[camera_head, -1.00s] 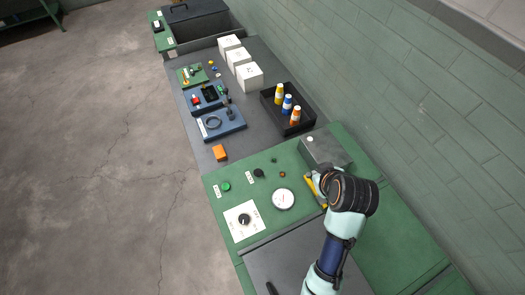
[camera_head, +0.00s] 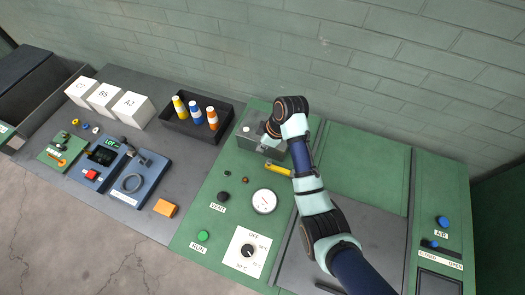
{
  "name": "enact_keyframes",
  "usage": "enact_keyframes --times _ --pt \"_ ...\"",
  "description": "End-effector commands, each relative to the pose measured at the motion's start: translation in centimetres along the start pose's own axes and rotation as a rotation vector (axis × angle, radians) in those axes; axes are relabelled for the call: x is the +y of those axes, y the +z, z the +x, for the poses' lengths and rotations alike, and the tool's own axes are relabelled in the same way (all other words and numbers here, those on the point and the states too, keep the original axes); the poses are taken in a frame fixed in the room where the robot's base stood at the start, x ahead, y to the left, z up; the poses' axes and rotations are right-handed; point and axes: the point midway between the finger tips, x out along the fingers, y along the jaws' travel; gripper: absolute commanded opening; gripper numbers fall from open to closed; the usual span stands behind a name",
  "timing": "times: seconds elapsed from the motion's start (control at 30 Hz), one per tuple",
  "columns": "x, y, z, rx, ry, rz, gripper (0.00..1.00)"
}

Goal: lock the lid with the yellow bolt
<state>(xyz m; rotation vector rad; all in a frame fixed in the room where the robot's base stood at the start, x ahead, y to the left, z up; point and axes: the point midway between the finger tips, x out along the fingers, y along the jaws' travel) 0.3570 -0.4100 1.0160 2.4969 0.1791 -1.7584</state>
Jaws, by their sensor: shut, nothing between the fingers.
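The yellow bolt (camera_head: 279,168) lies on the green console, just in front of a grey box and beside my arm. A large flat dark grey panel with a handle (camera_head: 375,220), which looks like the lid, is to the right of the bolt, partly hidden by my arm. I cannot tell whether the bolt engages it. My gripper (camera_head: 268,138) is shut and empty, at the right side of the grey box (camera_head: 248,139), behind the bolt and seemingly apart from it. My wrist hides part of the fingers and box.
A round gauge (camera_head: 264,201), a black knob (camera_head: 248,250) and a green button (camera_head: 203,236) are on the console. A black tray (camera_head: 179,127) with several bottles stands to the left. A green wall is behind. An orange block (camera_head: 165,208) sits on the grey bench.

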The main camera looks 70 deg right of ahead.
Motion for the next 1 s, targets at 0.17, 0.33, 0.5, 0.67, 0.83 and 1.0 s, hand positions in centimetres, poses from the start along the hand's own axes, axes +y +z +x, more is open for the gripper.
enact_keyframes --times 0.17,0.33,0.5,0.67,0.83,1.0 --pt "-0.2 0.1 3.9 -0.002 -0.004 0.0 0.0" --pt "-0.1 0.1 7.7 -0.001 -0.004 0.0 0.0" --pt "0.0 1.9 8.0 0.0 0.001 0.004 0.0" --pt "-0.1 3.5 7.6 0.0 0.001 0.001 0.0" --pt "-0.1 3.9 7.5 0.0 0.0 -0.001 0.0" --pt "-0.1 3.9 7.5 0.0 0.0 0.0 0.0"
